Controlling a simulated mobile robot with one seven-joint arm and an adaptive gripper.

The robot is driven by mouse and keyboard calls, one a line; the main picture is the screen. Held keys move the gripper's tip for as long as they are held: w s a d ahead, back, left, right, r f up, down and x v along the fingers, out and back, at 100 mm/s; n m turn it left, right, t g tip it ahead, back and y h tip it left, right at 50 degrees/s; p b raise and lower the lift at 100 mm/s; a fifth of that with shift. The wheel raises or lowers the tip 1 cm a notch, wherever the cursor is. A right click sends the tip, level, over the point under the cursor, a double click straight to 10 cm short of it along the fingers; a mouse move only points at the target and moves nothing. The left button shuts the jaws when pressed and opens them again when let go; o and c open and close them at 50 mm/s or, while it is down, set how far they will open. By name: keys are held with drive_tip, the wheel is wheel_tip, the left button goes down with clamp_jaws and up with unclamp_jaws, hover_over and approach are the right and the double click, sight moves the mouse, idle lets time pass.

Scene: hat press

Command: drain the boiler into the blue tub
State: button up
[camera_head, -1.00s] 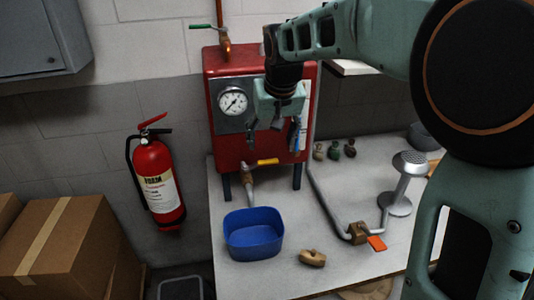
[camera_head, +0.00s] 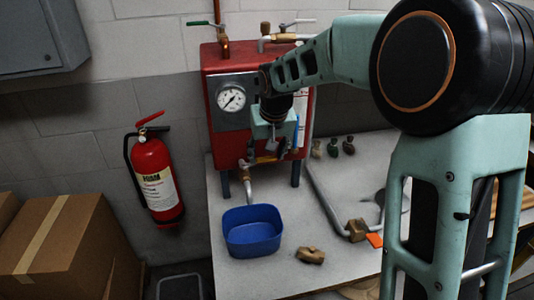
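The red boiler (camera_head: 226,143) stands on legs at the back of the table, with a round dial gauge (camera_head: 231,98) on its front. My gripper (camera_head: 268,153) points down at the boiler's lower front, right at the yellow lever. Its fingers look spread, and they partly hide the lever. I cannot tell whether they touch it.
A pipe runs along the table to a brass valve with an orange handle (camera_head: 375,240).

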drive_tip(key=c, duration=1.2)
drive_tip(key=shift+s, duration=0.1)
drive_tip(key=s+m+b, duration=0.1)
drive_tip(key=m+b, duration=0.1)
drive_tip(key=s+m+h+b, duration=0.1)
drive_tip(key=m+b, duration=0.1)
drive_tip(key=shift+s+a+f+h, duration=0.1)
drive_tip(key=shift+a+f+h, duration=0.1)
drive_tip(key=shift+h, duration=0.1)
drive_tip(key=s+a+m+h, duration=0.1)
drive_tip(key=m, duration=0.3)
drive_tip(key=s+a+m+g+h, duration=0.1)
drive_tip(key=s+a+m, duration=0.1)
drive_tip(key=m, duration=0.2)
drive_tip(key=s+a+m+g+h+p, duration=0.1)
drive_tip(key=m, duration=0.3)
drive_tip(key=shift+s+a+r+h, duration=0.25)
drive_tip(key=shift+r+h, duration=0.15)
drive_tip(key=shift+s+a+f+m+g+p, duration=0.1)
drive_tip(key=shift+a+m+g+p, duration=0.5)
drive_tip(key=shift+m, duration=0.4)
drive_tip(key=shift+d, duration=0.15)
